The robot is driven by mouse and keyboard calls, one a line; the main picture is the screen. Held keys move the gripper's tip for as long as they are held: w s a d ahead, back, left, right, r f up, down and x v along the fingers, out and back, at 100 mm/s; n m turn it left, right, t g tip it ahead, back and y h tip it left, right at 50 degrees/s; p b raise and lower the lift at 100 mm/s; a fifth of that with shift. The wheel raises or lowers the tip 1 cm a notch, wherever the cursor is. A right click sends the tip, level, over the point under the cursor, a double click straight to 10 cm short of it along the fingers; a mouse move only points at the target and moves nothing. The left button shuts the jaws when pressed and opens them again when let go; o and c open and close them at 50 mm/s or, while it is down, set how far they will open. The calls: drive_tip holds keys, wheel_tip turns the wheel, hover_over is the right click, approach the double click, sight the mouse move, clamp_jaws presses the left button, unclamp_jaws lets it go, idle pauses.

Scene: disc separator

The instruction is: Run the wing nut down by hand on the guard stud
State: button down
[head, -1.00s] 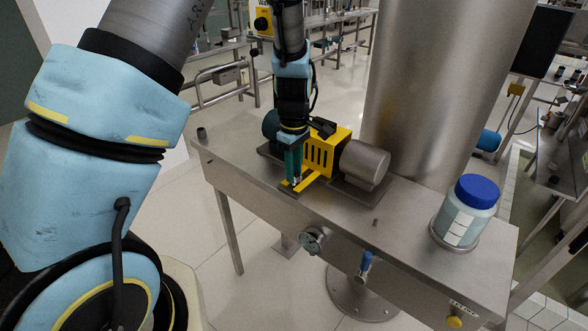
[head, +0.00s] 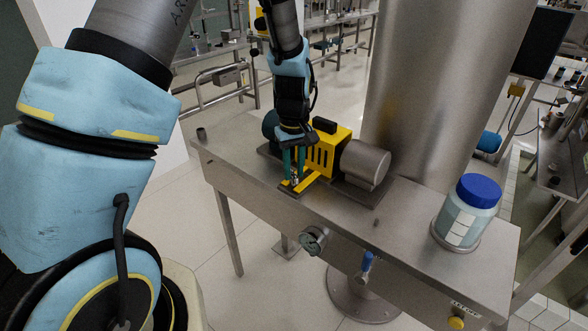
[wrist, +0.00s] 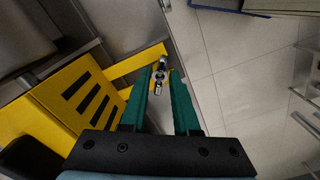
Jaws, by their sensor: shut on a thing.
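The yellow slotted guard (head: 326,155) sits on the steel table, with a flat yellow tab (head: 308,183) reaching toward its front left. My gripper (head: 294,176) points down over this tab, its two green fingers at the stud. In the wrist view, the small metal wing nut (wrist: 159,76) lies between the fingertips, and my gripper (wrist: 162,78) is shut on it. The guard (wrist: 75,105) and its tab (wrist: 135,66) show at the left there. The stud is mostly hidden by the nut, and I cannot tell how far down the nut sits.
A grey motor cylinder (head: 365,163) stands right of the guard, before a large steel column (head: 430,90). A blue-lidded jar (head: 465,212) stands at the table's right end. A gauge (head: 313,240) and a blue-handled valve (head: 366,262) hang at the front edge.

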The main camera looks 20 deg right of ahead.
drive_tip(key=shift+w+d+r, duration=0.1)
drive_tip(key=shift+r, duration=0.1)
drive_tip(key=m, duration=0.3)
drive_tip(key=c, duration=0.6)
unclamp_jaws()
drive_tip(key=shift+f, duration=0.15)
drive_tip(key=shift+r+p, duration=0.9)
drive_tip(key=shift+r, duration=0.8)
